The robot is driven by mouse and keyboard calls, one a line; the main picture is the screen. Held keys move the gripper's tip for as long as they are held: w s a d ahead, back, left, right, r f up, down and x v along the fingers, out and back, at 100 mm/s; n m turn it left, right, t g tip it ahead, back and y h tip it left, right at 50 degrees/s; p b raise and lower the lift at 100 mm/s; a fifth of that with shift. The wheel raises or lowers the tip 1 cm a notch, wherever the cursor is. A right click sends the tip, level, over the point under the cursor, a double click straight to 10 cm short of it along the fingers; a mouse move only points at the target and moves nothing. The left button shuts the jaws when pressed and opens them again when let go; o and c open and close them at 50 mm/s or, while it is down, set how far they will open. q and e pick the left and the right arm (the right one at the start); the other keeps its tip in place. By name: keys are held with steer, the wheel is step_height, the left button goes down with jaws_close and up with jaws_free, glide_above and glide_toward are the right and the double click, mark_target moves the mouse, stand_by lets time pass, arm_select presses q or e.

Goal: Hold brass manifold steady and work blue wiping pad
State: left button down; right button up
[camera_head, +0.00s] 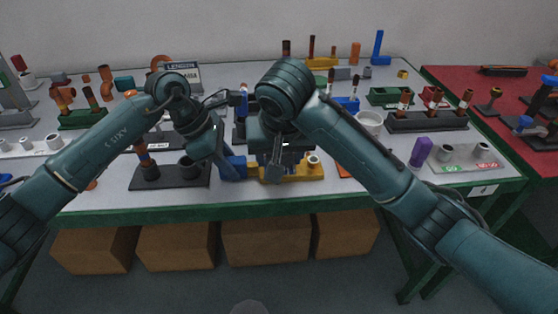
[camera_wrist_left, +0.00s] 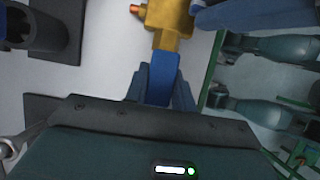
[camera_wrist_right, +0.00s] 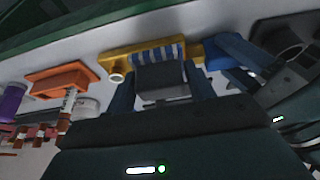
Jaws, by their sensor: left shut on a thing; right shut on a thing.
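The brass manifold (camera_head: 308,172) is a yellow bar lying near the table's front edge. In the left wrist view it (camera_wrist_left: 168,18) has a blue end piece (camera_wrist_left: 160,80), and my left gripper (camera_wrist_left: 160,66) is shut on that end. The left gripper (camera_head: 240,167) comes in from the left in the head view. My right gripper (camera_wrist_right: 160,78) is shut on the dark grey block of the wiping pad. The pad's blue-and-white striped face (camera_wrist_right: 158,53) lies against or just over the manifold's middle; contact is unclear. In the head view my right arm partly hides the pad.
A dark holder with two sockets (camera_head: 170,178) stands left of the manifold. An orange tray (camera_wrist_right: 58,80) and a purple block (camera_head: 421,151) stand to its right. A GO/NO GO gauge plate (camera_head: 465,160) lies near the front right. The table's green front edge (camera_head: 290,212) is close.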

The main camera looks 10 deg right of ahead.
steer(key=shift+r, duration=2.6)
arm_select(q)
steer(key=c, duration=1.1)
jaws_free()
